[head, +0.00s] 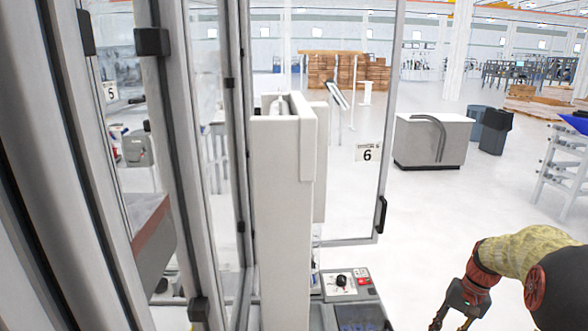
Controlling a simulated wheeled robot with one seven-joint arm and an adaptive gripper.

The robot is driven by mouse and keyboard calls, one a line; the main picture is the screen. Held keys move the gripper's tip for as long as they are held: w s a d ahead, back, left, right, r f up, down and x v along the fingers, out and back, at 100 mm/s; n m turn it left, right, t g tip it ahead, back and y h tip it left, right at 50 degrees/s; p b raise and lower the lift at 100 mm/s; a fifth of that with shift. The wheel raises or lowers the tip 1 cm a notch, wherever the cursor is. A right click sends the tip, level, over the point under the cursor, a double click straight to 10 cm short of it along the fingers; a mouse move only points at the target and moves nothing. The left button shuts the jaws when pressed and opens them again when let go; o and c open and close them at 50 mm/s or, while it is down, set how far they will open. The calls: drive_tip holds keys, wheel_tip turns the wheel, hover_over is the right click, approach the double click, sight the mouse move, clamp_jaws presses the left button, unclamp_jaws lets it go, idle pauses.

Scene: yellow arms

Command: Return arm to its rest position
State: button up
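My arm (525,250), in a yellow-tan cover with dark red joints, reaches in from the lower right of the head view and bends downward. My gripper (451,325) hangs at the bottom edge, pointing down. Its two dark fingers are spread apart with bare white floor showing between them, so it is open and looks empty. The very tips are close to the frame's bottom edge. Nothing touches the gripper.
A framed machine enclosure with a glass door (350,150) labelled 6 stands left of my arm. A control panel (340,283) sits below it. A grey-white cabinet (432,140), dark bins (494,131) and a white rack (563,165) stand farther back. White floor lies between.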

drive_tip(key=s+a+r+n+t+h+b, duration=0.1)
drive_tip(key=s+a+r+n+t, duration=0.1)
drive_tip(key=s+a+r, duration=0.2)
drive_tip(key=s+a+r+n+t+h+b, duration=0.1)
drive_tip(key=s+a+r, duration=0.3)
drive_tip(key=s+a, duration=0.6)
drive_tip(key=s+a+r+n+t+h+b, duration=0.1)
drive_tip(key=s+a+r+n+t, duration=0.2)
drive_tip(key=s+a, duration=0.4)
drive_tip(key=shift+s+a+r, duration=0.2)
drive_tip(key=shift+a+r, duration=0.5)
drive_tip(key=shift+a, duration=0.5)
drive_tip(key=shift+c, duration=1.2)
